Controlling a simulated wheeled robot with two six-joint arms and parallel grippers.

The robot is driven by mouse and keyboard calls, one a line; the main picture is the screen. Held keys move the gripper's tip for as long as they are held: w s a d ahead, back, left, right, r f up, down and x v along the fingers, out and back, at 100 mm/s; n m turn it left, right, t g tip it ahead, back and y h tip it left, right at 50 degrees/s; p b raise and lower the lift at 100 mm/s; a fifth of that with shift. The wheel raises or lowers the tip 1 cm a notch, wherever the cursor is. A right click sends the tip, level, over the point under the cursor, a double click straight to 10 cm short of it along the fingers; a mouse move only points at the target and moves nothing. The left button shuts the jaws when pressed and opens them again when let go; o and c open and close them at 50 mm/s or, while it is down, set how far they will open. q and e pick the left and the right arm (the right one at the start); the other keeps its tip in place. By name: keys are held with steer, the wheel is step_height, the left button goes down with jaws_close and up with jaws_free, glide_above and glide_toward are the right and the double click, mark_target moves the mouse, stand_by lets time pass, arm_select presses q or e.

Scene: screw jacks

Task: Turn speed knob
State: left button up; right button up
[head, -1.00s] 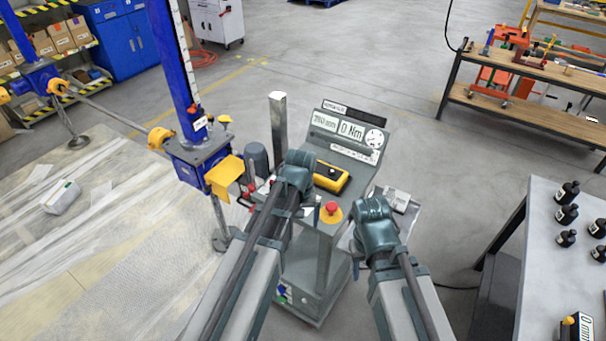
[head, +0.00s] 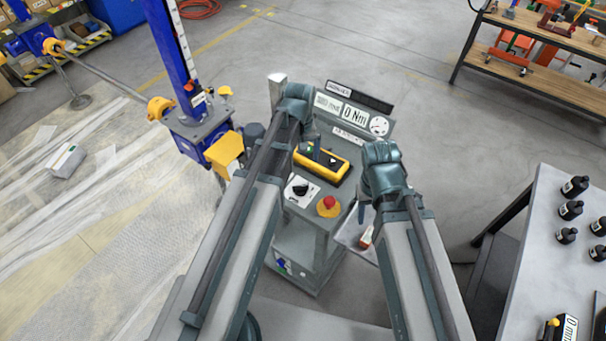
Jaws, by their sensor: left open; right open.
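A black knob (head: 300,189) sits on a white square plate on the top of the grey control console (head: 310,230), left of the red stop button (head: 328,204) on its yellow base. My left gripper (head: 312,143) is beyond the knob, above the console near the yellow handheld unit (head: 325,166); its fingers are small and partly hidden by my wrist. My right gripper (head: 361,208) is at the console's right side, apart from the knob, mostly hidden by my wrist. Both are open and hold nothing that I can see.
The console's raised panel has a "0 Nm" display (head: 354,114) and a dial gauge (head: 379,125). The blue screw jack (head: 198,130) stands close on the left. A grey table (head: 535,230) with several black bottles is on the right.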

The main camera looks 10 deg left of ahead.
mark_target(301, 186)
arm_select(q)
step_height(301, 186, down, 14)
steer(key=b, duration=1.4)
steer(key=shift+s+r, duration=0.1)
steer(key=shift+c, duration=0.2)
steer(key=c, duration=1.3)
steer(key=shift+c, duration=0.2)
